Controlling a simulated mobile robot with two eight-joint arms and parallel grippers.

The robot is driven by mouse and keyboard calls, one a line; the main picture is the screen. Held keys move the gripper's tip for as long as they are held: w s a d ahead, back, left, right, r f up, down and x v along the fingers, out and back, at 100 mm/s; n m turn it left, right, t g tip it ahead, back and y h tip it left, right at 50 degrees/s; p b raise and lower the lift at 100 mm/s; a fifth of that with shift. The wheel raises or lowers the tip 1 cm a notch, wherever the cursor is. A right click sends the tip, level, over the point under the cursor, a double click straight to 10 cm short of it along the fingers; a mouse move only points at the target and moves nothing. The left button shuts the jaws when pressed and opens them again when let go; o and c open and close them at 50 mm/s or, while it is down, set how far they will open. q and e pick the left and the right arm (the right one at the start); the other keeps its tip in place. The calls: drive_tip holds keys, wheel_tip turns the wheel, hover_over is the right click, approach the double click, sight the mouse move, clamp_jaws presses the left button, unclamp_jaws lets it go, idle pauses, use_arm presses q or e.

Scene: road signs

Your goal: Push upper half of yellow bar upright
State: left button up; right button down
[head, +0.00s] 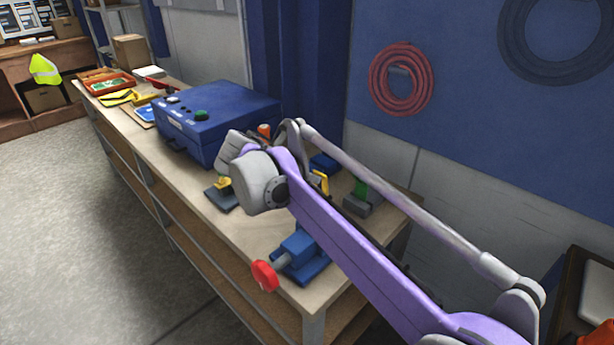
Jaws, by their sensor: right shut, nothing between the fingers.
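My right arm comes in from the lower right across the workbench. Its grey wrist and shut, empty gripper (236,146) are over the bench, in front of the blue box; the fingertips are hard to make out. A yellow piece (321,181) shows just behind my purple arm link, which partly hides it. Another small yellow piece (222,183) sits on a dark base (222,196) left of and below my wrist. I cannot tell which is the yellow bar, nor whether my gripper touches either. My left gripper is out of view.
On the wooden workbench (262,232) are a large blue box (215,120), a blue vise with a red knob (265,275), a grey block with a green part (361,200) and an orange item (264,130). Trays and tools lie at its far end. Open floor (70,220) is at left.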

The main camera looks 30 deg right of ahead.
drive_tip(key=shift+d+r, duration=0.1)
drive_tip(key=shift+d, duration=0.15)
idle(0.4)
drive_tip(key=shift+r, duration=0.15)
drive_tip(key=shift+w+r+p, duration=0.1)
drive_tip(key=shift+r+p, duration=0.4)
drive_tip(key=shift+r, duration=0.15)
drive_tip(key=shift+a, duration=0.15)
